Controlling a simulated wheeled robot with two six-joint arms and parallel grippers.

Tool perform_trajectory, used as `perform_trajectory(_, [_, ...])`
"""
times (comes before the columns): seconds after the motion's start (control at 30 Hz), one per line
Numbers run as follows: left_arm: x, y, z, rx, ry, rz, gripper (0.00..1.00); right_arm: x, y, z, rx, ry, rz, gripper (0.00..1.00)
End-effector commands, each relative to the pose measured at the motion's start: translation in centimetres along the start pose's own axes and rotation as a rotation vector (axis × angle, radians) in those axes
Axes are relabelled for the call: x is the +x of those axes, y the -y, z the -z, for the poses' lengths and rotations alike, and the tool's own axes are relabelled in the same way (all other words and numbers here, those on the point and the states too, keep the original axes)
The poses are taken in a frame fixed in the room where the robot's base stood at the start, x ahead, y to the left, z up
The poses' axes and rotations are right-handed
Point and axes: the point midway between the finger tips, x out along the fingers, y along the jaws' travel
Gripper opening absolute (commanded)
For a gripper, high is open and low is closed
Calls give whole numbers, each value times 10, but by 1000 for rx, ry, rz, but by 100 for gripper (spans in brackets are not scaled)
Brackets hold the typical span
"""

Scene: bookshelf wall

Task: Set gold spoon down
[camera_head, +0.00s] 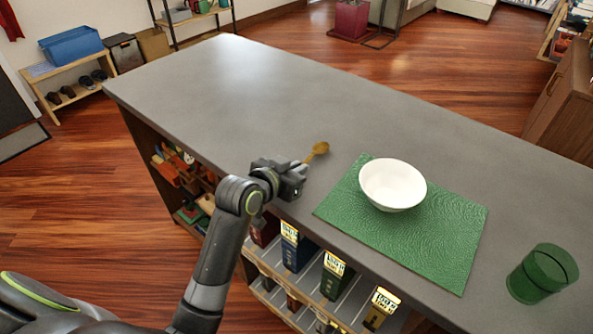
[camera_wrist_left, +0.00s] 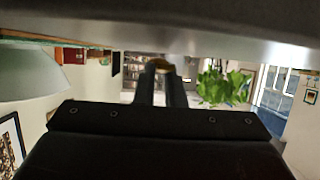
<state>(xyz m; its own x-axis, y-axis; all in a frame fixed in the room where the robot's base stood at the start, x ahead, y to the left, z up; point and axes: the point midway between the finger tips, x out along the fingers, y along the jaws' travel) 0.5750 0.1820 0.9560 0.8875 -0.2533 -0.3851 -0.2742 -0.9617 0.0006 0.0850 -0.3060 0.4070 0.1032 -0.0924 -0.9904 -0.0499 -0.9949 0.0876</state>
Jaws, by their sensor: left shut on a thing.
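The gold spoon (camera_head: 318,150) shows in the head view just left of the green mat, its bowl end pointing away to the upper right. My left gripper (camera_head: 300,168) is shut on the spoon's handle, low over the front edge of the grey counter (camera_head: 230,85). In the left wrist view the two fingers (camera_wrist_left: 162,85) are close together, with a bit of the gold spoon (camera_wrist_left: 159,64) at their tips. Whether the spoon touches the counter I cannot tell. My right gripper is not in view.
A green placemat (camera_head: 440,240) lies right of the spoon, with a white bowl (camera_head: 393,185) on it. A green glass (camera_head: 542,273) stands at the right. The counter is clear to the left and behind.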

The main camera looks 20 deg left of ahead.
Motion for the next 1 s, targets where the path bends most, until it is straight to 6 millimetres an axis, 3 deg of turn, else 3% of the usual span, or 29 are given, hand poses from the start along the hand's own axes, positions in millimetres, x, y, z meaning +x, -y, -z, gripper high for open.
perform_trajectory(0.1, [3,0,-7,-1,1,1,0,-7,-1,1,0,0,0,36])
perform_trajectory(0.57, [6,0,-14,0,-2,1,0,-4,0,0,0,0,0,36])
perform_trajectory(0.6, [5,0,-13,0,-2,1,14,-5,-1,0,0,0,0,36])
perform_trajectory(0.73, [5,0,-13,0,-2,1,31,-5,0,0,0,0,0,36])
perform_trajectory(1.0, [5,0,-13,0,-2,1,31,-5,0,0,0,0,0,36])
